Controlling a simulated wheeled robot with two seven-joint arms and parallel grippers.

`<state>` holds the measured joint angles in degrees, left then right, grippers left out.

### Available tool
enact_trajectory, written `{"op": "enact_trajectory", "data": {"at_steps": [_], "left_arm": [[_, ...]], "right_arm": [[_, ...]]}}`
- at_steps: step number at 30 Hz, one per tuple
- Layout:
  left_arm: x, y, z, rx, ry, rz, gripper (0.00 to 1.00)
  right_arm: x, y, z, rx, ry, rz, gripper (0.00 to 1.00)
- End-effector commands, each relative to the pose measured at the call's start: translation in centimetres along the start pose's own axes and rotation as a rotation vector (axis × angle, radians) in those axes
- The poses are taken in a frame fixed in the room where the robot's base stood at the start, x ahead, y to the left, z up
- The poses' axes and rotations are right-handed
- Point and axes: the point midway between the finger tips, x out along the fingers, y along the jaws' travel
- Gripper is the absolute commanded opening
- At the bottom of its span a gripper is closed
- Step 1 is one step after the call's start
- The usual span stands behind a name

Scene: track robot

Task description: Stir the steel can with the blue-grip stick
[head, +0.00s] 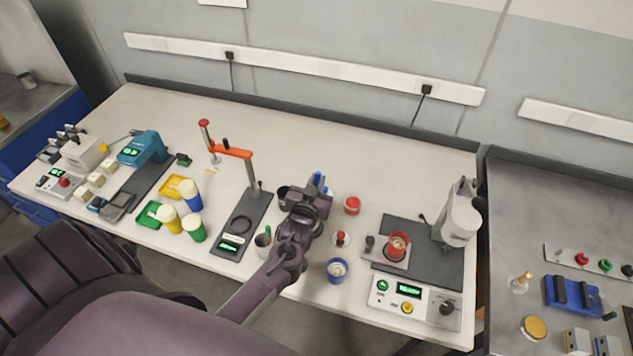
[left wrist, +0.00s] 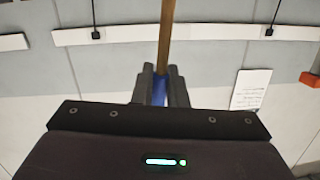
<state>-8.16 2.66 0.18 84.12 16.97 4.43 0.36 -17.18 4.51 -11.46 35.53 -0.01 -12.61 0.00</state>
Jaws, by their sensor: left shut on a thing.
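My left gripper (head: 318,183) is over the middle of the bench, shut on the blue-grip stick. In the left wrist view the blue grip (left wrist: 159,90) sits between the two fingers, and the wooden shaft (left wrist: 167,40) runs up out of the picture. In the head view only a bit of blue shows at the fingertips; the shaft cannot be made out. A dark-mouthed can (head: 283,191) stands just left of the gripper, partly hidden by it; I cannot tell surely that it is the steel can. My right gripper is not in view.
A grey cup (head: 263,241) with sticks stands left of my forearm. A blue can (head: 337,270), a red-topped pot (head: 341,238) and a red can (head: 351,205) stand to the right. An orange-armed stand (head: 235,151) rises behind left. The back of the bench is clear.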

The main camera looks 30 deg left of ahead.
Motion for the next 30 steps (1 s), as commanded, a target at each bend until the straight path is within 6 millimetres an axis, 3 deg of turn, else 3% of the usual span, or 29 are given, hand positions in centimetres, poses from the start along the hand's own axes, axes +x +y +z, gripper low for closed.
{"op": "enact_trajectory", "data": {"at_steps": [16,30], "left_arm": [[-0.6,-0.5,-4.5,-0.001,0.002,0.0,0.0],[-0.7,-0.6,-4.9,0.0,0.0,0.0,0.0]], "right_arm": [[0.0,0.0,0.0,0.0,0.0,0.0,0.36],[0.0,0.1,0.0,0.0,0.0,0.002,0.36]]}}
